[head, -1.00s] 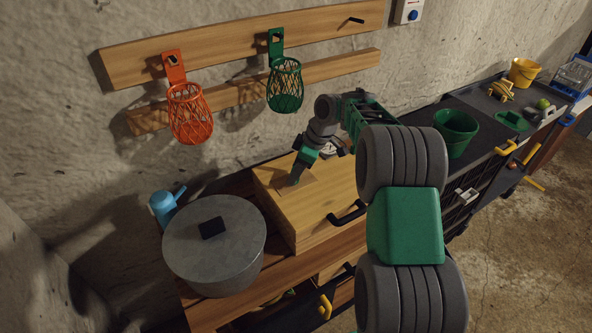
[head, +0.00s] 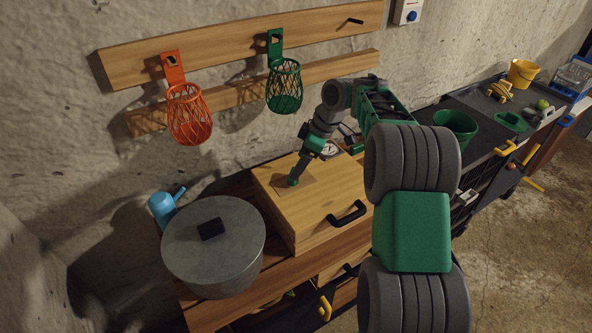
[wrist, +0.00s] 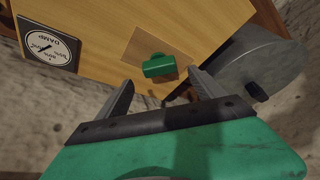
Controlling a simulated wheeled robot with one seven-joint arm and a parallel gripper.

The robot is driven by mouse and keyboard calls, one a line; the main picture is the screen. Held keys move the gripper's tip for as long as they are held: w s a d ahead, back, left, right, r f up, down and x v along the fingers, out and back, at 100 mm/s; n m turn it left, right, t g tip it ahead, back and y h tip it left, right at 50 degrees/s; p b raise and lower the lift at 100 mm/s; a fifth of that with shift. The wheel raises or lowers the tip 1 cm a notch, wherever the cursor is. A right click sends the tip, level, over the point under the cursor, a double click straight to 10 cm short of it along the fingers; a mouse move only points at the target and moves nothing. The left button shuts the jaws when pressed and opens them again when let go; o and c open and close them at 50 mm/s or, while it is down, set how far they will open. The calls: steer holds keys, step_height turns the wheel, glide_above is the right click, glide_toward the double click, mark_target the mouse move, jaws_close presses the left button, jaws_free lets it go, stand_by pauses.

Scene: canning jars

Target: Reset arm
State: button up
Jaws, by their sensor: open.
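My gripper (head: 298,170) hangs over the top of the wooden box (head: 330,192), pointing down. In the wrist view its two dark fingers (wrist: 160,86) stand apart and empty. A small green block (wrist: 159,65) lies on a darker square patch of the box top, beyond the fingertips and between them in the picture. It also shows in the head view (head: 293,182), just below the gripper. I cannot tell the exact gap between the fingertips and the block.
A grey round pot (head: 215,255) and a blue watering can (head: 163,210) stand left of the box. A round dial (wrist: 45,45) marked DAMP is beside it. Orange (head: 188,115) and green (head: 285,88) baskets hang on the wall. A green bucket (head: 457,130) stands to the right.

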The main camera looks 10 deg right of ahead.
steer(key=shift+v, duration=1.6)
